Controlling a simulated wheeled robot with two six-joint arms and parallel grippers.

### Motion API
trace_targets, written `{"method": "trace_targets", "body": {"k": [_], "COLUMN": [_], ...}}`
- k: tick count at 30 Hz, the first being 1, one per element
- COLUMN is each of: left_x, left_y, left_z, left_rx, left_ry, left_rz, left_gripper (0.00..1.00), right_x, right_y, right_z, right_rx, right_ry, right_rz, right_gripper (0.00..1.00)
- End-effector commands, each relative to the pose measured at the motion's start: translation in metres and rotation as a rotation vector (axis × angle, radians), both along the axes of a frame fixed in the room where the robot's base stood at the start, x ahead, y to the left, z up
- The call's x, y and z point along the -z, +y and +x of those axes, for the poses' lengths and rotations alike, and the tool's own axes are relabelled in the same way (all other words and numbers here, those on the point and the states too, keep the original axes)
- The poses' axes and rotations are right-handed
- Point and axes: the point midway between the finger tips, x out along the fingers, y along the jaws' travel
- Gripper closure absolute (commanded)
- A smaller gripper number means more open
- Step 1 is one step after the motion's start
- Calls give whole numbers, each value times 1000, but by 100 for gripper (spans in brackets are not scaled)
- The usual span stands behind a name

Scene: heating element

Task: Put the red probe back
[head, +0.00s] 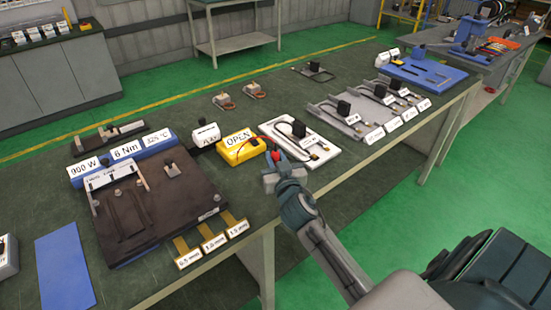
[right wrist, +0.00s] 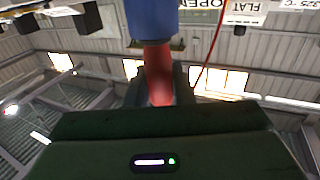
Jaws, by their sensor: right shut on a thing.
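The red probe (head: 276,156) is held in my right gripper (head: 275,165) at the front edge of the bench, just right of the yellow meter. The yellow meter (head: 232,157) carries an "OPEN" label. In the right wrist view, the red probe (right wrist: 158,75) stands between the jaws of the gripper (right wrist: 158,98), and a blue part (right wrist: 152,18) covers its far end. A thin red lead (right wrist: 207,55) runs up beside it. The probe's tip and its holder cannot be made out. My left gripper is not in view.
A white tray (head: 322,157) with a heating element lies right of the meter. A white "FLAT" block (head: 205,134) stands left of it. A dark fixture plate (head: 150,220) and a blue mat (head: 63,265) lie further left. The bench centre behind the meter is mostly clear.

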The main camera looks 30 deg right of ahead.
Motion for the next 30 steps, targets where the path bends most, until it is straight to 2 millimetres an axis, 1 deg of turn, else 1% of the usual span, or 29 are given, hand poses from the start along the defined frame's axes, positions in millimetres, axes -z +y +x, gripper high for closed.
{"method": "trace_targets", "body": {"k": [6, 7, 8, 9, 10, 17, 21, 23, 26, 30], "left_x": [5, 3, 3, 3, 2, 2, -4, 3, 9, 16], "left_y": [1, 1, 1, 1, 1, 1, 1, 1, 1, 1], "left_z": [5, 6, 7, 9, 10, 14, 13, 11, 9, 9], "left_rx": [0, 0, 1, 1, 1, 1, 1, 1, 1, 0], "left_ry": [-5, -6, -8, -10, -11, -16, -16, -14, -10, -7], "left_rz": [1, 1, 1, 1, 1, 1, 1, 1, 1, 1], "left_gripper": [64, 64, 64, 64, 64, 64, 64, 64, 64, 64], "right_x": [5, 3, 3, 3, 3, 2, -4, 2, 3, 4], "right_y": [0, 0, 0, 0, 0, 0, 0, 3, 9, 18], "right_z": [0, 0, 0, 0, 0, 0, 0, -8, -26, -57], "right_rx": [0, 0, 0, 0, 0, 0, 0, 0, -1, 0], "right_ry": [-1, 0, 0, 0, 0, 0, 0, 1, 0, 1], "right_rz": [0, 0, 0, 0, 0, -1, -1, 0, -1, 1], "right_gripper": [100, 73, 67, 59, 57, 57, 57, 57, 57, 57]}}
